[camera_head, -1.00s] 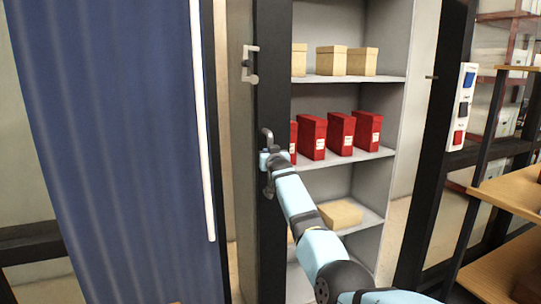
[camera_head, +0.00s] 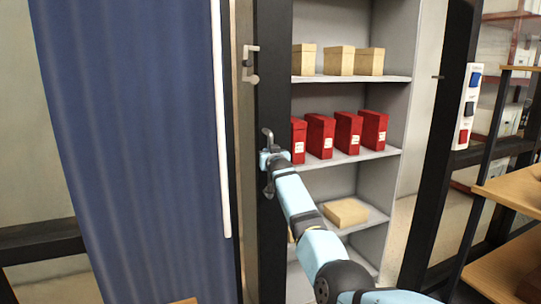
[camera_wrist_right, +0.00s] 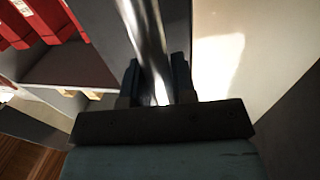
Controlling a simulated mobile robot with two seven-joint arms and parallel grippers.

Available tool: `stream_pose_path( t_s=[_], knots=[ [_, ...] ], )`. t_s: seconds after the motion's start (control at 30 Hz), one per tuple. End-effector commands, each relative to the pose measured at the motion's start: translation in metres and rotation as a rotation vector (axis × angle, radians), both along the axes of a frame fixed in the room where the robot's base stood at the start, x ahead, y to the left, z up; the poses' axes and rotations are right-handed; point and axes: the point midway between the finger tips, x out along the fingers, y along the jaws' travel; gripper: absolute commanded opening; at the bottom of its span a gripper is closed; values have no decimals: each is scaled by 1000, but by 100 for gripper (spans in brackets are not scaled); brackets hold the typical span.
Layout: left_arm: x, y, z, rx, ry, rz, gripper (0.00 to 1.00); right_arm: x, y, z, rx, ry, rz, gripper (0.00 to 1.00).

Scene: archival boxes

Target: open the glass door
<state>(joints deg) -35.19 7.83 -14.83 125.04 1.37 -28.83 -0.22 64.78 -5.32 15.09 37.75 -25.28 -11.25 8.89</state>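The glass door shows as a tall dark frame (camera_head: 273,90) in the middle of the head view, with cabinet shelves visible to its right. A grey metal handle (camera_head: 268,136) is on this frame. My right gripper (camera_head: 268,160) is at the handle's lower part, its arm reaching in from the lower right. In the right wrist view the shiny handle bar (camera_wrist_right: 150,40) runs between the two dark fingers of my right gripper (camera_wrist_right: 157,85), which look closed around it. The glass itself is hard to make out. My left gripper is not in view.
Behind the door, cabinet shelves (camera_head: 350,79) hold tan boxes (camera_head: 340,61) and red boxes (camera_head: 347,133). A blue curtain (camera_head: 130,150) and white pole (camera_head: 221,120) stand left. A wooden shelf unit (camera_head: 510,190) stands at the right, near my arm.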

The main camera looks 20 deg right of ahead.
Motion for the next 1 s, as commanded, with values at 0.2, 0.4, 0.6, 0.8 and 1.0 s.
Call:
stream_pose_path(
  t_s=[0.2,0.4,0.6,0.8,1.0],
  knots=[
    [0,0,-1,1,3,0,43,0,0,1,0,-1,0,48],
    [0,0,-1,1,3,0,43,-1,0,0,0,0,0,48],
    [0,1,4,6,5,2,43,-14,0,1,-2,0,-4,48],
    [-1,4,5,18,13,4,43,-42,5,0,0,-1,-1,48],
    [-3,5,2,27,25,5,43,-78,10,0,0,0,1,48]
  ],
)
